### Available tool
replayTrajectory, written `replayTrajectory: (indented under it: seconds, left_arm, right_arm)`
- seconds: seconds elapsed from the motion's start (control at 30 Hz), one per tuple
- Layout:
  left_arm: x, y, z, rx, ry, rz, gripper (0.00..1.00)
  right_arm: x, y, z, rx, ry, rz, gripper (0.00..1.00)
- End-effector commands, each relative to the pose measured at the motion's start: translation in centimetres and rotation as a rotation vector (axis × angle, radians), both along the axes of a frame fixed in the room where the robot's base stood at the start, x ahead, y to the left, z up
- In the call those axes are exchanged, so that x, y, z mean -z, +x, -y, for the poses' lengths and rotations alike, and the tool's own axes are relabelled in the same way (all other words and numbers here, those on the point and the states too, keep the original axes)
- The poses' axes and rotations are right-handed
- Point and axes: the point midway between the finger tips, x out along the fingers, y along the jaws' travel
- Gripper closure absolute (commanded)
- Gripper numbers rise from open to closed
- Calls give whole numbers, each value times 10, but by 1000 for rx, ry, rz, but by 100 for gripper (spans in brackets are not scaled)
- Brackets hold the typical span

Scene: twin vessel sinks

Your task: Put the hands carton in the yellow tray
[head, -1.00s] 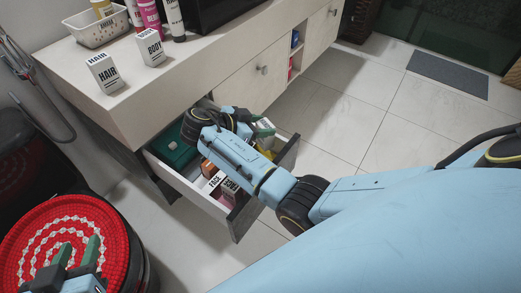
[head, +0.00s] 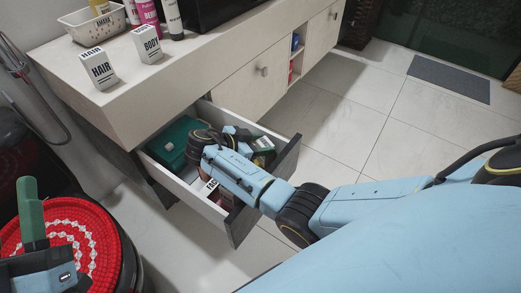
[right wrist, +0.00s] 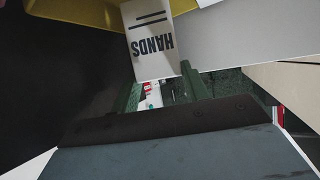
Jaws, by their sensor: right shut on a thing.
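The white hands carton (right wrist: 151,42) is held between the green fingers of my right gripper (right wrist: 160,88) in the right wrist view, its label upside down. A yellow surface, apparently the yellow tray (right wrist: 85,12), shows beyond it at the top left. In the head view my right gripper (head: 258,146) is over the open drawer (head: 236,222), and my own arm hides most of what is under it. I cannot tell whether the carton touches the tray. My left gripper (head: 60,238) is at the lower left, fingers apart and empty.
The drawer also holds a teal box (head: 170,146) and a face carton (head: 208,188). On the counter stand a hair carton (head: 100,70), a body carton (head: 148,45) and a white basket (head: 85,28). A red woven stool (head: 95,225) is near my left gripper.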

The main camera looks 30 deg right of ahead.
Motion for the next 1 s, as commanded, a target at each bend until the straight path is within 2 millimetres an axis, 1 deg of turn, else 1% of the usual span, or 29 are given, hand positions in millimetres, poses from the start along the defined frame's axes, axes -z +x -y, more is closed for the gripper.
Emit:
replayTrajectory:
  seconds: [0.03, 0.17, 0.3, 0.53, 0.57, 0.7, 0.73, 1.0]
  left_arm:
    - [2, -2, -1, 0, -11, 38, 64]
    - [-5, -7, -2, -2, -33, 112, 64]
    - [-9, -9, -3, -1, -40, 135, 64]
    - [-9, -10, -3, -1, -41, 141, 64]
    - [-10, -10, -3, -2, -44, 149, 64]
    - [-10, -10, -3, -2, -43, 147, 64]
    - [-10, -10, -3, -2, -43, 147, 64]
    - [-10, -10, -3, -2, -42, 147, 64]
  right_arm:
    - [10, 0, 0, -1, -1, -2, 79]
    - [19, 0, 0, -1, 0, 0, 79]
    - [20, 0, 0, -1, 0, 0, 79]
    - [21, 0, 0, 0, 0, 0, 79]
    - [22, 0, 0, 0, 0, -1, 54]
    - [21, 0, 0, 0, 0, -1, 35]
    - [21, 0, 0, 0, 1, -1, 33]
    - [21, 0, 0, 0, 1, -1, 33]
